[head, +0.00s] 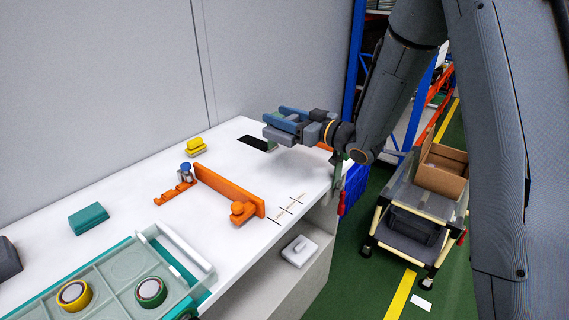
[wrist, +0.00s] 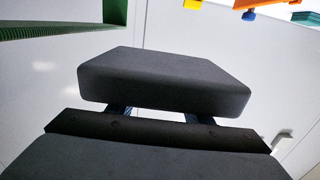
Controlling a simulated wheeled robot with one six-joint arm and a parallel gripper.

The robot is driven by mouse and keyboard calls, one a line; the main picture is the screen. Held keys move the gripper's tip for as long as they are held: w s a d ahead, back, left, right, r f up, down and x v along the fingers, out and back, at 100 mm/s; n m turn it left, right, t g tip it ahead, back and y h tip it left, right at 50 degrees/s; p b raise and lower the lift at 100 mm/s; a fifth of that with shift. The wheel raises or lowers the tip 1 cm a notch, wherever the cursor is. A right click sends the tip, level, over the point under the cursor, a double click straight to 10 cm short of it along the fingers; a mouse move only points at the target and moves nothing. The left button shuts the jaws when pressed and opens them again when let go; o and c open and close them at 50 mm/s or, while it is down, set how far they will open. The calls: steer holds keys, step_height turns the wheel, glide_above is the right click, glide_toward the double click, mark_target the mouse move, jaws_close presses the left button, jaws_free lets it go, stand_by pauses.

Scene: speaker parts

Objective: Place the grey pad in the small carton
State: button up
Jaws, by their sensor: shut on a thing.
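My gripper (head: 282,125) is over the far right end of the white table, its blue fingers pointing left. In the wrist view it is shut on the dark grey pad (wrist: 165,80), a thick block with rounded edges that hides most of the fingers. The pad is hard to make out between the fingers in the head view. An open brown carton (head: 440,181) stands on a cart to the right, apart from my gripper. Part of it is cut off by my arm, and I cannot see its full inside.
The white table (head: 135,188) holds an orange bracket (head: 228,191), a yellow part (head: 196,146), a teal block (head: 88,218) and a pale green tray (head: 115,268) with round parts. A dark grey block (head: 8,259) is at the left edge. Green floor lies between table and cart (head: 405,229).

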step_height(320, 180, down, 16)
steer(key=shift+r+p, duration=0.1)
steer(key=shift+p, duration=1.05)
steer(key=shift+f, duration=0.25)
steer(key=o, duration=1)
steer(key=shift+r, duration=0.1)
